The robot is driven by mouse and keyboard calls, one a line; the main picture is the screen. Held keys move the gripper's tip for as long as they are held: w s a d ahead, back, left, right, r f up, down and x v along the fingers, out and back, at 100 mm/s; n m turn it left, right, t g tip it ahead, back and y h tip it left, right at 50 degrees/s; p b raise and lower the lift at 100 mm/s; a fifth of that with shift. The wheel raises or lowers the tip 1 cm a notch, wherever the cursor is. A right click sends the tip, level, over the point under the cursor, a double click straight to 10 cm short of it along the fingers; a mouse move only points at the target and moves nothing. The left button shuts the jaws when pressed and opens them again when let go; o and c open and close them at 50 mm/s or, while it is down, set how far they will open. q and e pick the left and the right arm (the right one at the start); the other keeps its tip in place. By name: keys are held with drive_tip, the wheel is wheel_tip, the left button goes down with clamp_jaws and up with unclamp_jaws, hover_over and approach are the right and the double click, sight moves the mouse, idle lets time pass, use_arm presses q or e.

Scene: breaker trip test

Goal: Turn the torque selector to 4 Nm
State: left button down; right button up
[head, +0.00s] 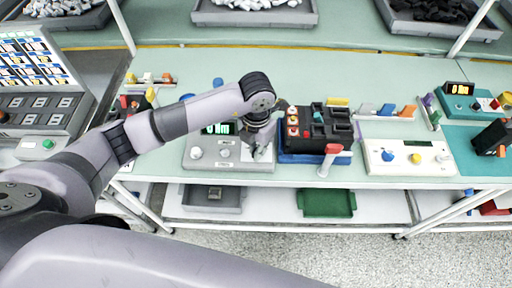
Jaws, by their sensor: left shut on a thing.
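A grey console (229,163) stands at the front of the bench, with a lit green display (217,128) whose reading is too small to tell. Pale round knobs show on its face, one of them at the left (196,153). My left gripper (261,153) reaches down over the console's right part and is shut on what looks like the torque selector, which the fingers hide. The selector's pointer and scale cannot be read. My right gripper is not in view.
A blue tray (287,157) with a black device (327,128) and a red-topped tool (329,158) stands close right of the gripper. A white panel (408,167) is further right. A keypad console (40,105) stands left. Bins sit below.

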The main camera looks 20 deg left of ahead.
use_arm(q)
drive_tip(key=shift+n, duration=0.9)
drive_tip(key=shift+n+p, duration=0.3)
drive_tip(key=shift+n, duration=0.7)
drive_tip(key=shift+n, duration=1)
drive_tip(key=c, duration=2.1)
unclamp_jaws()
drive_tip(key=shift+n+p, duration=0.3)
drive_tip(key=shift+c, duration=0.2)
drive_tip(key=o, duration=0.5)
drive_tip(key=shift+o, duration=0.2)
